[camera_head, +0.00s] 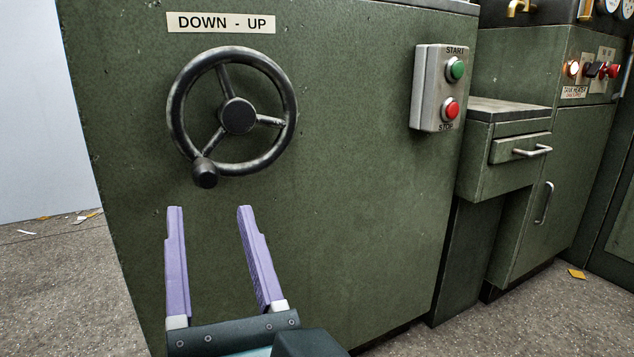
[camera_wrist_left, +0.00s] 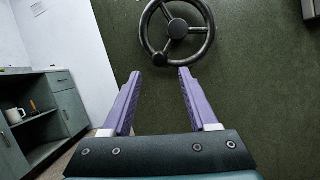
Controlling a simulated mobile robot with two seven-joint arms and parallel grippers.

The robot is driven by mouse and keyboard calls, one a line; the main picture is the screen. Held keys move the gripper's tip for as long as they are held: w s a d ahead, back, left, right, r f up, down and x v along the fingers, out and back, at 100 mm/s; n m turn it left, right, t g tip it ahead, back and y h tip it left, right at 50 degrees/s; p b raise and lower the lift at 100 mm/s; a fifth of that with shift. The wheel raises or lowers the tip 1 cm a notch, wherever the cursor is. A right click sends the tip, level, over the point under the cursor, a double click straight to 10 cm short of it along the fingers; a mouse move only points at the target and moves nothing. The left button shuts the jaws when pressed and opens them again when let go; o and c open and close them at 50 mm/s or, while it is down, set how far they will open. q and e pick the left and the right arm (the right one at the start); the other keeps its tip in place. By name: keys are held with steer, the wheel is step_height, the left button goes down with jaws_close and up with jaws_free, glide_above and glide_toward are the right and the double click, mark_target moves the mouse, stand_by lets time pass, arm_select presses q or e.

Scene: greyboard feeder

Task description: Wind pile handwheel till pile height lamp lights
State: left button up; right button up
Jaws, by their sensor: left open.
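The pile handwheel (camera_head: 283,78) is a black three-spoke wheel on the green machine front, under a "DOWN - UP" label (camera_head: 220,22). Its crank knob (camera_head: 205,173) is at the lower left of the rim. My left gripper (camera_head: 209,208) has purple fingers, is open and empty, and is below the knob in the head view. In the left wrist view, the handwheel (camera_wrist_left: 207,39) is beyond the fingertips, and the knob (camera_wrist_left: 160,59) appears between the fingers' lines, nearer the left finger. No contact shows. My right gripper is not in view. I see no lamp marked pile height.
A grey box (camera_head: 427,90) with a green START button and a red STOP button is right of the wheel. A drawer unit (camera_head: 490,160) juts out farther right. Scraps lie on the floor.

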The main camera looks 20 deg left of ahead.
mark_target(205, 172)
arm_select(q)
steer(key=b+x, duration=0.1)
steer(key=x, duration=0.7)
steer(key=shift+r, duration=0.1)
jaws_close()
stand_by(1.1)
